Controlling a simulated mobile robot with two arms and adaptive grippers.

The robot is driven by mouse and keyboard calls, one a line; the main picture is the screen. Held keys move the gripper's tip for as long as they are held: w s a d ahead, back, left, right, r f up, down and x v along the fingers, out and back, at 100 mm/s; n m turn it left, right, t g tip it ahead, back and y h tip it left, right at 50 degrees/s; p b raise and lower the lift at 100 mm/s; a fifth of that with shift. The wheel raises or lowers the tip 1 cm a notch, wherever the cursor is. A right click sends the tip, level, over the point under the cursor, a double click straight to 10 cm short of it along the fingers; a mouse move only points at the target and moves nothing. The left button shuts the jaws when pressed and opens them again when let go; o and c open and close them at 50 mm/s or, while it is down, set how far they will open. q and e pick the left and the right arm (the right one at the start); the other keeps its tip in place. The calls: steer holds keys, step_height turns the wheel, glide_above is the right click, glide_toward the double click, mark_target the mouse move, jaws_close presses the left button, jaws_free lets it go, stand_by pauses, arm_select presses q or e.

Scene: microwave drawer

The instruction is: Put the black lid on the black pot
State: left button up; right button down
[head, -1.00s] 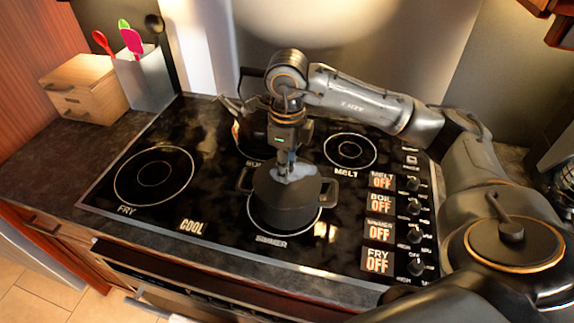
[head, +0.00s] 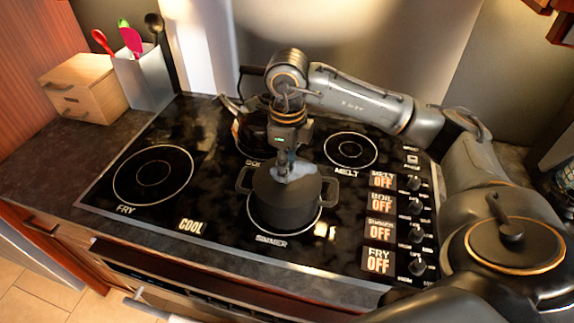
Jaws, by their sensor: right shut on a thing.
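The black pot (head: 285,207) stands upright on the front middle burner, marked simmer, with a loop handle on each side. The black lid (head: 262,175) is at the pot's top, over its mouth. My right gripper (head: 291,170) points straight down at the middle of the lid and is shut on it, at the knob. The fingers and a pale patch of glare hide most of the knob. From this angle I cannot tell whether the lid's rim sits fully flush all round. My left gripper is not in view.
A kettle (head: 232,108) stands on the back burner behind my right gripper, partly hidden. The fry burner (head: 153,175) and the melt burner (head: 351,150) are empty. Knobs (head: 416,206) line the stove's right side. A wooden box (head: 85,88) and a utensil holder (head: 145,78) stand at the back left.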

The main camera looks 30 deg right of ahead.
steer(key=c, duration=0.5)
jaws_free()
steer(key=shift+r+p, duration=2.15)
steer(key=shift+r, duration=1.4)
